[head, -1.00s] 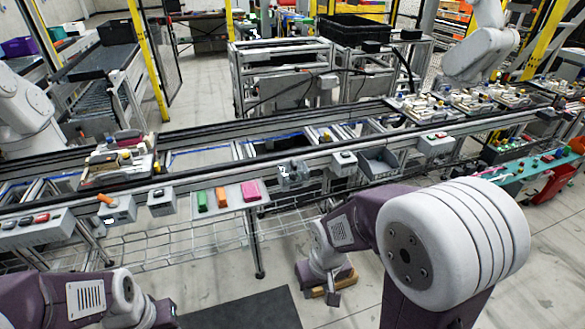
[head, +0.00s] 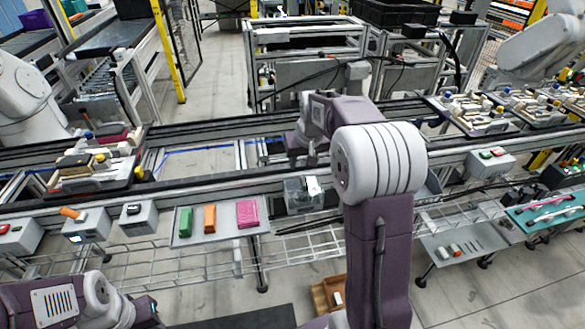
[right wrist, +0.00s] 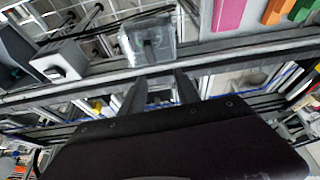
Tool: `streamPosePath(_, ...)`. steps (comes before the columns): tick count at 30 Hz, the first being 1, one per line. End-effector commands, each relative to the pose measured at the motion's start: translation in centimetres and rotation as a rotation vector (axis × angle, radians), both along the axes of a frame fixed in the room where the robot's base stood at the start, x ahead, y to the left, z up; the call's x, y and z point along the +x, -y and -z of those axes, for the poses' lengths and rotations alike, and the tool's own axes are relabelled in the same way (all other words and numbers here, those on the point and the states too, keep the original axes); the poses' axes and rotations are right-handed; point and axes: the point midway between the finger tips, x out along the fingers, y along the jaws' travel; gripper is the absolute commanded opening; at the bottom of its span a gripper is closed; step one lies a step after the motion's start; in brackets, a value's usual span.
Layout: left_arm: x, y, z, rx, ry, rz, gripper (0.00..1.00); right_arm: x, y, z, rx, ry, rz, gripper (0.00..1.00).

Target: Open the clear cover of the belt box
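The belt box (head: 303,195) is a small clear-walled box on the near edge of the conveyor, right of the coloured blocks. It also shows at the top of the right wrist view (right wrist: 148,42). Its clear cover looks down over it, but the cover's edges are hard to make out. My right gripper (head: 303,157) is above the belt, on the far side of the box and apart from it. In the right wrist view its two fingers (right wrist: 161,88) are spread with nothing between them. My left arm shows at the bottom left; its gripper is out of view.
A grey plate with green (head: 186,221), orange (head: 210,218) and pink (head: 248,213) blocks sits left of the box. Button boxes (head: 139,217) line the belt edge. A loaded tray (head: 95,167) is on the belt at left. A teal board (head: 548,210) is at right.

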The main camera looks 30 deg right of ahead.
Motion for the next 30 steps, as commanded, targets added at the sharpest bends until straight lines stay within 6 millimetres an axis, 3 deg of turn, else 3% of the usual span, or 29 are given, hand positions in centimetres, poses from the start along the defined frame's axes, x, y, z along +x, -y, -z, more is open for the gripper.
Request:
streamPosePath(2,0.0,0.0,0.8,0.0,-0.001,0.0,0.36,-0.5,1.3,1.8,0.005,-0.019,0.031,0.38)
streamPosePath(10,0.0,0.0,0.9,0.0,0.0,0.0,0.36,-0.3,2.0,2.9,0.007,-0.025,0.044,0.38)
streamPosePath(21,0.0,0.0,1.5,0.0,0.0,0.0,0.36,2.2,2.5,9.3,0.007,-0.023,0.043,0.38)
streamPosePath(30,0.0,0.0,1.5,0.0,0.0,0.0,0.36,2.6,2.6,10.2,0.006,-0.021,0.043,0.38)
